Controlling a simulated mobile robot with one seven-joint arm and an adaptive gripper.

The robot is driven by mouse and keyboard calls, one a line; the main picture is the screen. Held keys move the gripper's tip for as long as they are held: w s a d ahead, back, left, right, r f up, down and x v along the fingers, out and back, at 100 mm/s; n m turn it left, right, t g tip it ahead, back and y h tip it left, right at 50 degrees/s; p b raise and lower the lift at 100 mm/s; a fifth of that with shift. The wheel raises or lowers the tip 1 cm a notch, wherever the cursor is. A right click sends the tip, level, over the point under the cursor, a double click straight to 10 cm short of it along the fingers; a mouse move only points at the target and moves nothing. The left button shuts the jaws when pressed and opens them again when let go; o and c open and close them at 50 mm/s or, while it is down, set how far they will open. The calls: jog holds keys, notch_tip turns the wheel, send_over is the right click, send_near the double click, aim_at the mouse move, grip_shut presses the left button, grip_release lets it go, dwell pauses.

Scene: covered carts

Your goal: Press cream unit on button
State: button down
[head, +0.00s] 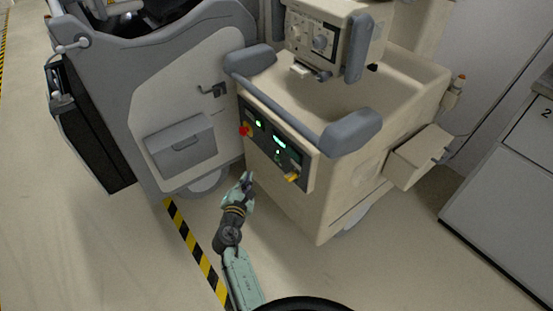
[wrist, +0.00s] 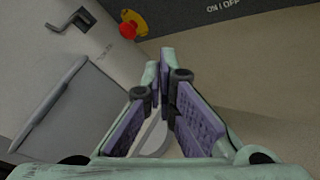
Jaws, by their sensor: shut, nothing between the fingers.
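The cream unit (head: 350,190) stands in the middle of the head view. A dark control panel (head: 302,166) runs along its front. The panel carries a green-lit spot (head: 258,124), which I cannot surely name as the on button, and a lit display (head: 281,143). A red knob (head: 243,130) is at the panel's left end; it shows on a yellow base in the wrist view (wrist: 128,30). White "ON | OFF" lettering (wrist: 223,6) is at the wrist view's top edge. My gripper (head: 247,178) is shut and empty, below the panel's left part and apart from the knob.
A grey unit (head: 165,90) with a drawer front (head: 182,147) and a small handle (head: 212,90) stands close on the left. A yellow part (head: 292,177) sits at the panel's lower right. Grey bumpers (head: 352,131) stick out above the panel. Open floor (head: 110,250) lies in front.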

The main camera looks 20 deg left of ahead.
aim_at(277, 158)
jog(key=w+d+p, duration=0.1)
jog(key=w+d, duration=0.4)
jog(key=w, duration=0.1)
jog(key=shift+w+p, duration=0.35)
jog(key=shift+d, duration=0.15)
dwell(1.2)
jog(key=shift+w+d, duration=0.2)
jog(key=shift+w, duration=0.15)
jog(key=shift+w+d+p, duration=0.3)
jog(key=shift+w, duration=0.05)
dwell(0.8)
jog(key=shift+s, duration=0.1)
jog(key=shift+s+a, duration=0.5)
jog(key=shift+s, duration=0.1)
jog(key=shift+a, duration=0.1)
